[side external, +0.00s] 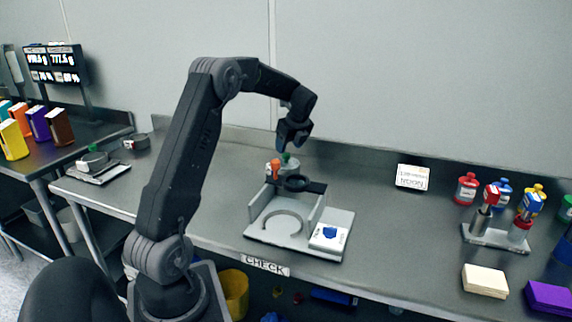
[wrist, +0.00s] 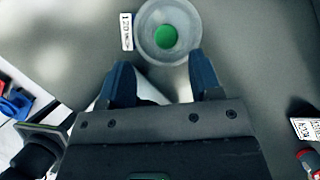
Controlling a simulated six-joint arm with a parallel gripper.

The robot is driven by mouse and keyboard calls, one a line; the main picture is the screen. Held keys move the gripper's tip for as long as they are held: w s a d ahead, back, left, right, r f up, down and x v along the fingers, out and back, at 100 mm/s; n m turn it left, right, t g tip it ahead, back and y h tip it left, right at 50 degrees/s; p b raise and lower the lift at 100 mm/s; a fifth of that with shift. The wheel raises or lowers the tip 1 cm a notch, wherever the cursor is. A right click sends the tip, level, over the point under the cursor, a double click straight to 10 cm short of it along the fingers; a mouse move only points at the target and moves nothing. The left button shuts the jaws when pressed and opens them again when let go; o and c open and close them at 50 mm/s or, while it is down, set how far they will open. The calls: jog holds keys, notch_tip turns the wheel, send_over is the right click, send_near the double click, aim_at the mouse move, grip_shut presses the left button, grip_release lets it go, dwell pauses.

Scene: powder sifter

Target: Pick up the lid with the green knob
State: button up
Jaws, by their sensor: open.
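The lid with the green knob (wrist: 167,37) is a round grey disc in the wrist view, just beyond my fingertips. In the side external view its green knob (side external: 286,157) shows right below my gripper (side external: 284,146), and the lid's body is partly hidden behind the sifter stand. In the wrist view my gripper (wrist: 161,68) is open, with its two dark blue fingers apart and nothing between them. The fingers look a little short of the knob; the height gap is hard to tell.
A small white label (wrist: 126,31) lies left of the lid. A bottle rack (side external: 495,238) stands at right. Bench between is clear.

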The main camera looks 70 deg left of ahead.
aim_at(286, 154)
jog(key=shift+w+a+x, duration=0.15)
jog(key=shift+x, duration=1.25)
jog(key=shift+w+a+x, duration=0.1)
jog(key=shift+w+x, duration=0.1)
jog(key=shift+x, duration=1.15)
jog(key=shift+r, duration=0.1)
jog(key=c, duration=1)
jog(key=shift+r, duration=0.1)
